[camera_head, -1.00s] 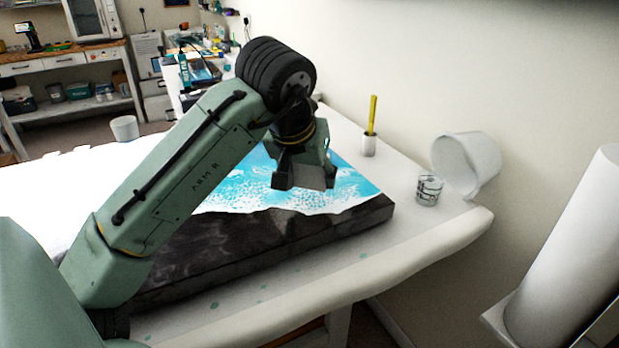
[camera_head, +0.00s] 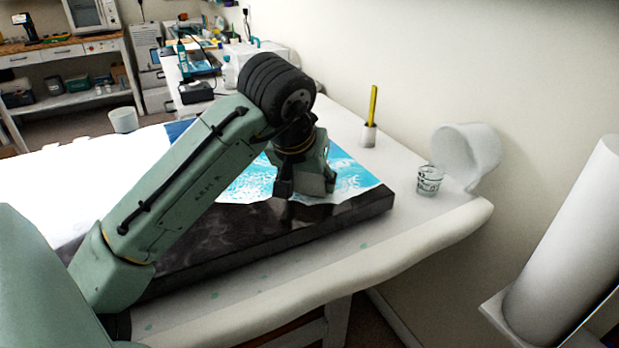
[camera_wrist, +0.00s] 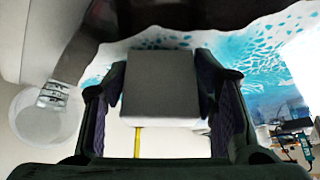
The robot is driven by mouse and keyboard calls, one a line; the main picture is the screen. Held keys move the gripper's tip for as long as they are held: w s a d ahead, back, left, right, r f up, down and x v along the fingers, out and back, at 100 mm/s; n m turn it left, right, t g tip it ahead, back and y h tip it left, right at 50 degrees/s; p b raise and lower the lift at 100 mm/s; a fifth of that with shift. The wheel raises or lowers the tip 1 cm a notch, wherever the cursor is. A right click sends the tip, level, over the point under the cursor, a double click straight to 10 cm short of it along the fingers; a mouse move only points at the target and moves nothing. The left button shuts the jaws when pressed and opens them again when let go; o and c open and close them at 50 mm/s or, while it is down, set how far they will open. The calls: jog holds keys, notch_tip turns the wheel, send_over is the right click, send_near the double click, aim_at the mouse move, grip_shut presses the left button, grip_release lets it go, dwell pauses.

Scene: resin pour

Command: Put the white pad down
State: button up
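The pad (camera_wrist: 160,88) shows in the wrist view as a squarish block, looking grey in the shade. My gripper (camera_wrist: 160,100) has a finger against each side of it and appears shut on it. In the head view my gripper (camera_head: 304,190) points down, low over the blue-and-white resin panel (camera_head: 350,180), close to its dark front edge. I cannot tell whether the pad touches the panel.
A clear measuring cup (camera_head: 429,181), a tilted white bucket (camera_head: 466,155) and a white holder with a yellow stick (camera_head: 369,134) stand right of the panel. A bare strip of white table (camera_head: 380,262) runs along the front. A large white roll (camera_head: 570,245) stands at right.

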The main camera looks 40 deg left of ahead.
jog(key=o, duration=0.4)
jog(key=shift+c, duration=0.2)
